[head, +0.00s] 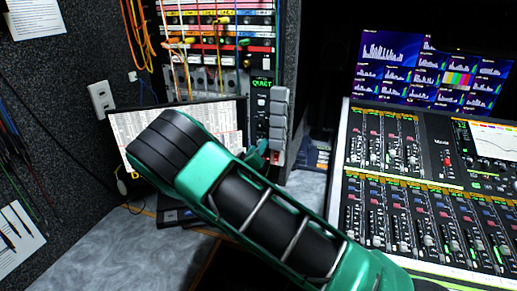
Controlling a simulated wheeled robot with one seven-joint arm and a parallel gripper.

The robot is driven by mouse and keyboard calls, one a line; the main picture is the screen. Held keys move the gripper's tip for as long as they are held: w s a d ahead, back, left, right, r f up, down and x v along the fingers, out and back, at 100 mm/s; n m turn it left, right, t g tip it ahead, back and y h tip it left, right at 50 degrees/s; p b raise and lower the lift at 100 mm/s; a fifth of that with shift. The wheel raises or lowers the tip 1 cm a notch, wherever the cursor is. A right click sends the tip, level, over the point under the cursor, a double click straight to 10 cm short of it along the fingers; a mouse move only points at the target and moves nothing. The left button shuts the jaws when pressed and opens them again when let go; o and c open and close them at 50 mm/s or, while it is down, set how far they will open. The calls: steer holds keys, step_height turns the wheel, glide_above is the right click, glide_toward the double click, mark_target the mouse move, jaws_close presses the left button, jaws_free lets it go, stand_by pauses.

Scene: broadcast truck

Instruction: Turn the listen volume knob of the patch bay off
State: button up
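The patch bay (213,30) stands at the back, with rows of jacks and several coloured cords plugged in. A small green part of my gripper (258,154) shows beyond the arm, near the panel's lower end. Its fingers are mostly hidden.
A monitor (222,118) with a printed list stands behind my arm. Grey blocks (278,122) line the rack's right side. A mixing console (425,190) and a screen (428,78) fill the right. Orange cables (138,35) hang at left. The grey desktop (100,245) is clear at left front.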

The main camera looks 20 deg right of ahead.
steer(key=shift+w+d, duration=0.4)
steer(key=shift+w, duration=0.1)
jaws_close()
steer(key=shift+n, duration=0.6)
steer(key=shift+a, duration=0.1)
jaws_free()
